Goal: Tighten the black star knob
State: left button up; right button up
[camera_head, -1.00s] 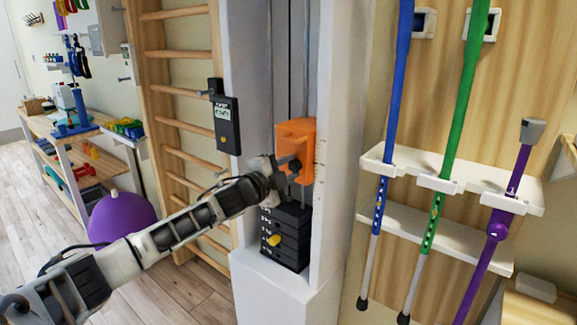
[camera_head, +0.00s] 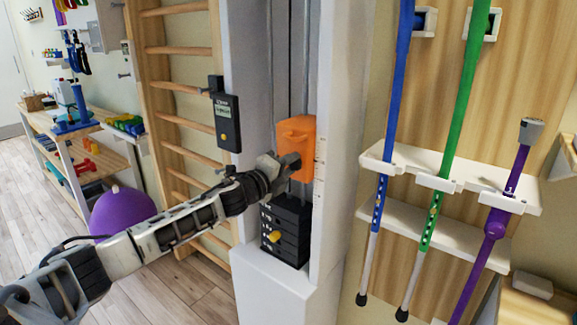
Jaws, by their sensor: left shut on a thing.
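The orange carriage block (camera_head: 298,132) sits on the vertical rods inside the white column. The black star knob (camera_head: 294,161) is on the front of the block, low down, and is mostly hidden by my gripper. My left gripper (camera_head: 285,163) reaches in from the lower left and is shut on the knob. My right gripper is not in view.
A black weight stack (camera_head: 285,230) with a yellow pin stands just below the block. The white column (camera_head: 335,120) walls both sides closely. A black display box (camera_head: 226,122) hangs at left. Blue, green and purple poles stand in a white rack (camera_head: 450,180) at right.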

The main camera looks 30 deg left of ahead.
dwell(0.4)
pick_arm(q)
jog(key=o, duration=1)
jog(key=shift+c, duration=0.2)
jog(key=shift+s+f, duration=0.1)
jog(key=shift+s, duration=0.25)
jog(key=s+a+b, duration=0.1)
jog(key=s+b, duration=0.2)
jog(key=s, duration=1.2)
